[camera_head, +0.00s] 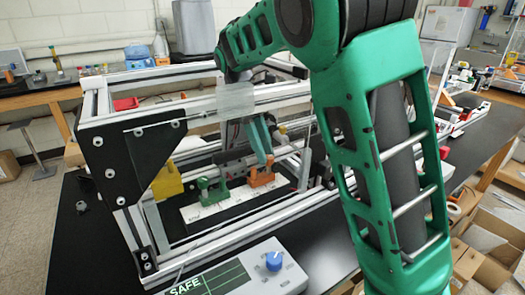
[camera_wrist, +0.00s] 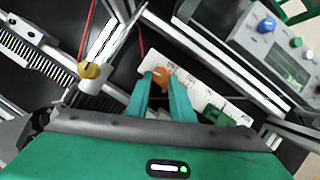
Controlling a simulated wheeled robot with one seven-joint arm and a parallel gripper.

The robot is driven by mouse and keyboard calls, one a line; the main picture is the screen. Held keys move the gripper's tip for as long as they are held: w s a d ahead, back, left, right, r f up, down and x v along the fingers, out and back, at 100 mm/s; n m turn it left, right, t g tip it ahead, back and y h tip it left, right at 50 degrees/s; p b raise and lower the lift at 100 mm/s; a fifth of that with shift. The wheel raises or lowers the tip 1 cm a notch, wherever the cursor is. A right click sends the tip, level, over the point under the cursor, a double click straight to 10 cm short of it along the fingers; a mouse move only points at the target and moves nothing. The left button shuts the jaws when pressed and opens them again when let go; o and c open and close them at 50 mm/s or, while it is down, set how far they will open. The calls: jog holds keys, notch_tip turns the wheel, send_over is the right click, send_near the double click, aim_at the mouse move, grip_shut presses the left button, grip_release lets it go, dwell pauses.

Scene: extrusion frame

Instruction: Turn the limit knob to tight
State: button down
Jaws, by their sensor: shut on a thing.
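An orange knob (camera_head: 261,177) stands on a white marked strip (camera_head: 231,205) inside the aluminium frame. My gripper (camera_head: 266,160) reaches down into the frame, its two teal fingers at the orange knob. In the wrist view the orange knob (camera_wrist: 161,75) shows between the fingertips of my gripper (camera_wrist: 164,80), which is shut on it. A green knob (camera_head: 212,191) sits left of it on the same strip and shows in the wrist view (camera_wrist: 213,113). The strip's lettering is too small to read, so I cannot tell which setting the orange knob points to.
Aluminium bars (camera_head: 225,237) surround the strip, with a black corner plate (camera_head: 122,150) at left. A yellow block (camera_head: 167,184) stands left of the green knob. In front lies a control box with a blue knob (camera_head: 274,261) and a screen reading SAFE (camera_head: 196,286).

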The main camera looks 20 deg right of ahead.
jog(key=shift+w+d+m+g+y, duration=0.2)
jog(key=shift+m+y, duration=0.45)
jog(key=shift+m, duration=1.2)
jog(key=shift+s+d+m+g+y, duration=0.25)
jog(key=shift+m+y, duration=0.45)
jog(key=shift+m, duration=1.2)
jog(key=shift+w+d+m+t+y, duration=0.25)
jog(key=shift+m+y, duration=0.4)
jog(key=shift+m, duration=1.2)
jog(key=shift+s+m, duration=0.1)
jog(key=shift+m, duration=0.3)
jog(key=c, duration=1.5)
grip_release()
jog(key=shift+c, duration=0.2)
